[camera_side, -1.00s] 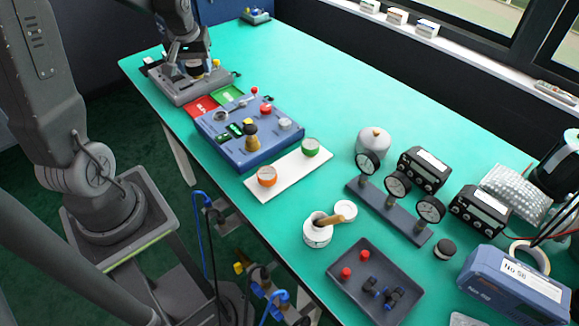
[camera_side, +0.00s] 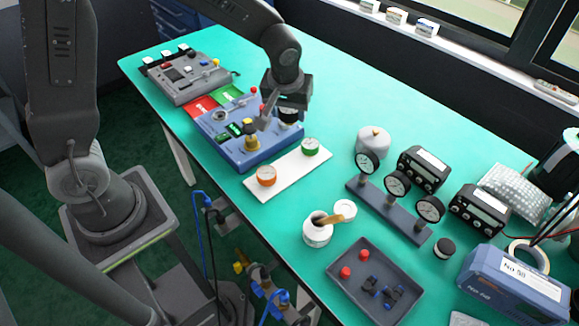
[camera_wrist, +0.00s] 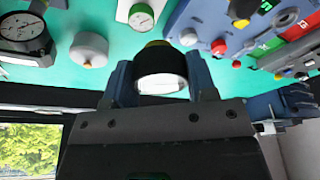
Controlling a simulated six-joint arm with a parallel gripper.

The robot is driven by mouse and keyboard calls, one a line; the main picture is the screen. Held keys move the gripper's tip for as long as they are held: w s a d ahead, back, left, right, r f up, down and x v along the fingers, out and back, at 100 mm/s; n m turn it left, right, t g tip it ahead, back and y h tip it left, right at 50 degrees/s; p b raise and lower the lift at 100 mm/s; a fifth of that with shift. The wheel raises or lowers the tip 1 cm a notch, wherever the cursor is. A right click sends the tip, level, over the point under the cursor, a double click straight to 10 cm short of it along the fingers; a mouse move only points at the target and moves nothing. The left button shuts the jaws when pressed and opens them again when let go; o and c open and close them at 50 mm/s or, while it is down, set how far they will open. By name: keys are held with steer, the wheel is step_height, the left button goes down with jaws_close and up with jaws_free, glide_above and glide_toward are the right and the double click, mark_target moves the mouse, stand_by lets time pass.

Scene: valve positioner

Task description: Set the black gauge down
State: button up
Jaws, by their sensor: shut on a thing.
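My gripper (camera_side: 284,113) is shut on a black gauge and holds it over the right end of the blue panel (camera_side: 237,155). In the wrist view the black gauge (camera_wrist: 160,72), a thick black ring with a pale face, sits between the blue fingers of my gripper (camera_wrist: 160,85). In the side view the gauge is small and partly hidden by the gripper. A white plate (camera_side: 285,173) lies in front of the blue panel. It carries an orange gauge (camera_side: 266,175) and a green gauge (camera_side: 310,146), with bare space between them.
A grey panel (camera_side: 187,80) stands at the far left. Right of the plate are a grey tank (camera_side: 373,142), a dark rail (camera_side: 388,212) with dial gauges, an open white jar (camera_side: 317,232) and a dark tray (camera_side: 375,285). The green table is bare behind the blue panel.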

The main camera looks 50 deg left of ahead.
mark_target(291, 164)
step_height(291, 164, down, 16)
steer(key=shift+r, duration=0.2)
stand_by(0.4)
steer(key=shift+f, duration=0.1)
steer(key=o, duration=1)
steer(key=shift+c, duration=0.2)
steer(key=s+r+m+t, duration=0.15)
steer(key=s+r, duration=0.35)
steer(key=r, duration=0.7)
steer(key=s+r+m, duration=0.2)
steer(key=s+r, duration=0.4)
steer(key=r, duration=0.7)
steer(key=s+r+m+t+h, duration=0.1)
steer(key=s+r+m, duration=0.2)
steer(key=s, duration=0.6)
steer(key=shift+r+h, duration=0.4)
steer(key=shift+r, duration=0.5)
steer(key=shift+s+a+t, duration=0.1)
steer(key=shift+t, duration=0.15)
